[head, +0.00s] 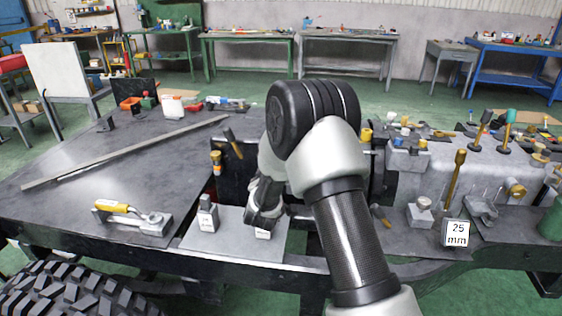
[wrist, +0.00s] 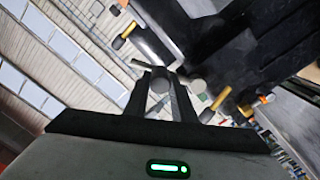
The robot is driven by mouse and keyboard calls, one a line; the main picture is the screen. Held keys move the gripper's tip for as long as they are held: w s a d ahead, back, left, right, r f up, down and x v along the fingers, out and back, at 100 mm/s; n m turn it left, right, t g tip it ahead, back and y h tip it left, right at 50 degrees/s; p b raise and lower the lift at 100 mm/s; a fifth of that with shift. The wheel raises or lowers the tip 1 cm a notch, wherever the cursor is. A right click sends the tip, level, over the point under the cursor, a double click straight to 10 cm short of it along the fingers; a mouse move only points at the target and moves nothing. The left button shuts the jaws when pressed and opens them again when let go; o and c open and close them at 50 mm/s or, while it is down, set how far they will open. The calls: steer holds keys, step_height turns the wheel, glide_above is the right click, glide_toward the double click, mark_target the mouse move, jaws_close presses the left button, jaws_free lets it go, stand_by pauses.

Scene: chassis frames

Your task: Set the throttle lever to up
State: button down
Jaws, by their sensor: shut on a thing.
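My gripper (head: 262,208) is low over the pale plate on the chassis, left of my forearm. In the wrist view my gripper (wrist: 160,86) has its two dark fingers closed around a small round grey knob (wrist: 161,82). The knob may be the top of the throttle lever, but no readable name shows. In the head view my gripper hides the held thing; a small white label (head: 263,233) shows just below the fingers. A similar grey block with a label (head: 207,212) stands apart to the left on the plate.
A yellow-handled clamp tool (head: 130,215) lies at the left. A dark-handled lever (head: 232,142) and a yellow-topped one (head: 216,162) stand behind the plate. At the right are a brass-coloured lever (head: 456,180) and a "25 mm" block (head: 456,233). A long bar (head: 125,152) lies across the dark tabletop.

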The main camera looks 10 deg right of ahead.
steer(key=shift+w+a+r+n+p, duration=0.25)
steer(key=shift+a+r+n+p, duration=0.4)
steer(key=shift+n, duration=0.75)
steer(key=shift+w+a+r+n+p, duration=0.2)
steer(key=shift+a+r+n+p, duration=0.45)
steer(key=shift+n, duration=0.75)
steer(key=shift+w+a+r+n+p, duration=0.25)
steer(key=shift+a+r+n+p, duration=0.4)
steer(key=shift+n, duration=0.75)
steer(key=shift+a+f, duration=0.15)
steer(key=c, duration=1.5)
jaws_free()
steer(key=shift+s, duration=0.1)
steer(key=v, duration=1.7)
steer(key=shift+s, duration=0.1)
